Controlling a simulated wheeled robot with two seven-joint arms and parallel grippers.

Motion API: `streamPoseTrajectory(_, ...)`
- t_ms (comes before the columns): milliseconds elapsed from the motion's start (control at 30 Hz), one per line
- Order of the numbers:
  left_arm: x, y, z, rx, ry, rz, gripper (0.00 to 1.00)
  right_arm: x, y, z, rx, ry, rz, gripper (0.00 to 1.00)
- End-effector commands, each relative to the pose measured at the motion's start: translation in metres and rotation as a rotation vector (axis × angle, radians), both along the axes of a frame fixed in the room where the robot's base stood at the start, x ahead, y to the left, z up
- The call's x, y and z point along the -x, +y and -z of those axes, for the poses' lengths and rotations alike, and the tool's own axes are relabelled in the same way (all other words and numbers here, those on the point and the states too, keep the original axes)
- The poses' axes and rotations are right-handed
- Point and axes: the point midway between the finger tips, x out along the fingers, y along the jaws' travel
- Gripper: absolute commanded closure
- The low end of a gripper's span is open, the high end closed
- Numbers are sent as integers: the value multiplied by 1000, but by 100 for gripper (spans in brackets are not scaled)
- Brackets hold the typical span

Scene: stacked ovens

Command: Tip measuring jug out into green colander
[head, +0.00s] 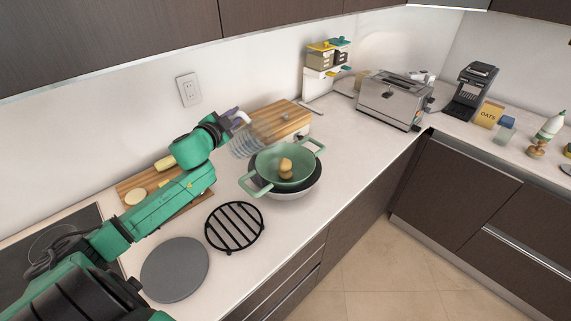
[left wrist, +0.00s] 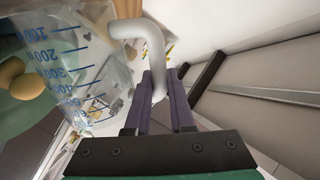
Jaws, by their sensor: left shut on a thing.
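My left gripper (head: 232,118) is shut on the white handle (left wrist: 150,45) of the clear measuring jug (head: 243,145). The jug, with blue scale marks, fills the upper left of the left wrist view (left wrist: 72,60). It is held up at the left side of the green colander (head: 262,165) and looks tilted; how far is unclear. The two-handled colander sits in a dark-rimmed bowl (head: 290,194) and holds brownish potatoes (head: 286,168). Colander and potatoes also show beyond the jug in the left wrist view. What the jug holds is unclear. My right gripper is out of view.
A wooden board (head: 280,121) stands behind the colander. A black round trivet (head: 234,227) and a grey disc (head: 175,269) lie in front left. A cutting board (head: 133,188) is under my arm. A toaster (head: 388,100) stands back right. The counter right of the colander is clear.

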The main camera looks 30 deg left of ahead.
Motion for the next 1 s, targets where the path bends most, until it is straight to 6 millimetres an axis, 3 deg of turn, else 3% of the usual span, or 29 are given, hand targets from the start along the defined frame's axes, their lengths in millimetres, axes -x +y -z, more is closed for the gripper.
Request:
streamPoseTrajectory(133,7,21,3,194,-54,-5,100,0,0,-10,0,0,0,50)
streamPoseTrajectory(267,9,29,6,266,-76,-3,100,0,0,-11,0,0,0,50)
streamPoseTrajectory(500,18,62,17,509,-145,-3,100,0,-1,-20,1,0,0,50)
streamPoseTrajectory(667,21,71,28,593,-169,-3,100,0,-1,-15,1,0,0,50)
streamPoseTrajectory(833,26,90,50,782,-223,-2,100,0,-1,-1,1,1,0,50)
streamPoseTrajectory(1000,27,93,49,823,-236,-1,100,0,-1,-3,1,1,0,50)
